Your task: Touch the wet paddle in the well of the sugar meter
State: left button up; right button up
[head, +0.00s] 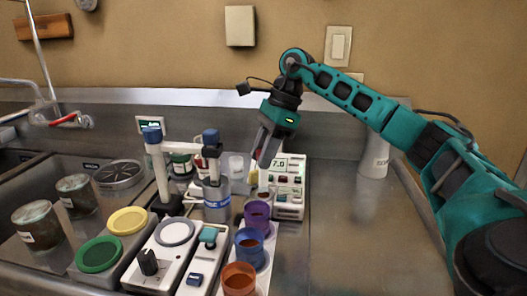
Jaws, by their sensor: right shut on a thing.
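My right gripper (262,153) reaches down from the upper right, above the back of the cup row. It is shut on a thin pale thing, which I take for the paddle (253,177); its lower end is small and I cannot tell if it is wet. A white instrument (290,180) with a display reading 7.0 stands just right of the gripper. Nearer, a white device with a teal-topped part (208,235) and a dark blue button stands left of the cups. I cannot tell for certain which one is the sugar meter. My left gripper is not in view.
Purple (257,214), blue (250,248) and orange (239,279) cups stand in a white rack. A blue-capped frame (157,165) rises near a metal container (216,200). Yellow (128,221) and green (99,254) lids lie left.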

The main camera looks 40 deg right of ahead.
jog(key=shift+f+b, duration=0.3)
jog(key=shift+f, duration=0.25)
dwell(0.4)
dwell(0.5)
notch_tip(320, 180, up, 6)
jog(key=p, duration=0.6)
jog(key=shift+r, duration=0.1)
dwell(0.5)
